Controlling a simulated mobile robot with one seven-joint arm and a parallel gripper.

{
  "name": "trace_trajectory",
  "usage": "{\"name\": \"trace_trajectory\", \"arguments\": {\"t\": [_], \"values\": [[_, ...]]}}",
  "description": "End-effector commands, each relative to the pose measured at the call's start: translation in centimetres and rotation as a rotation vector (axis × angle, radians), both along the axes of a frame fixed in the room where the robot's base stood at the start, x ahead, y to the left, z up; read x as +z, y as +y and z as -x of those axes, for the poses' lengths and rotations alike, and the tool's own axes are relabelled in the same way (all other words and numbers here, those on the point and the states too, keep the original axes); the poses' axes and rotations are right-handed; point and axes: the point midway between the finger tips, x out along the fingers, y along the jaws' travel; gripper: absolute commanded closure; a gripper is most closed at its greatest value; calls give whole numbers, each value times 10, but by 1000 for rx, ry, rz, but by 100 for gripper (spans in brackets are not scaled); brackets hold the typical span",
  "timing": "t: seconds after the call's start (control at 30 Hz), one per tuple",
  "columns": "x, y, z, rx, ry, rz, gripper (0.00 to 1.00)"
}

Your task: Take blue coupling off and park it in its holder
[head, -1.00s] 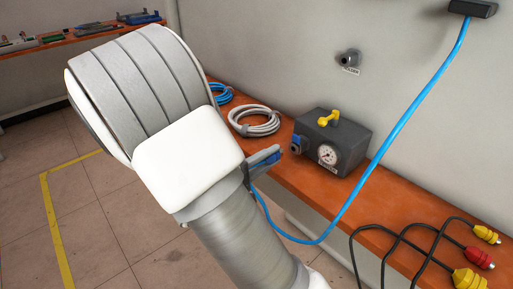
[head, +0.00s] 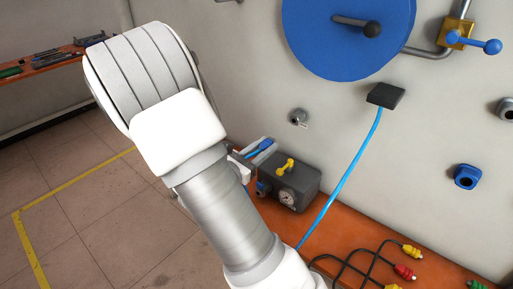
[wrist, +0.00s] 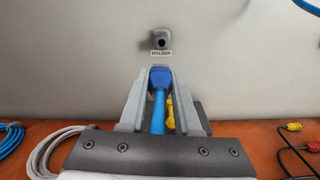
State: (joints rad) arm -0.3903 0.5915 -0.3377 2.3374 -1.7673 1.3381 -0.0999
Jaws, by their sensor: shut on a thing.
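The blue coupling (head: 260,147) with its blue hose is clasped between the fingers of my gripper (wrist: 160,85). In the wrist view the coupling (wrist: 160,78) points away from me towards the wall, clear of any socket. The holder (wrist: 161,40), a short grey stub with an open end, juts from the wall above and beyond the coupling, over a HOLDER label. In the head view the holder (head: 298,117) is above and right of my gripper. My arm hides part of the gripper there.
A grey gauge box (head: 295,182) with a yellow lever (head: 286,166) stands on the orange bench (head: 345,235), close to my gripper. The blue hose runs up to a black wall bracket (head: 386,96). Cables with coloured plugs (head: 404,271) lie on the bench. The wall around the holder is bare.

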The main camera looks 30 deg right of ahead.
Motion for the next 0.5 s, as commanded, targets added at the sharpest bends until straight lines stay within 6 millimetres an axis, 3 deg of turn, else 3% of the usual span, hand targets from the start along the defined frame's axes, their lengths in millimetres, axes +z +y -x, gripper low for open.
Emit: {"name": "trace_trajectory", "arguments": {"t": [0.03,0.13,0.5], "values": [[11,-3,1,-2,28,10,100],[16,-7,1,-1,65,23,100],[16,-21,-4,-1,88,32,100]]}}
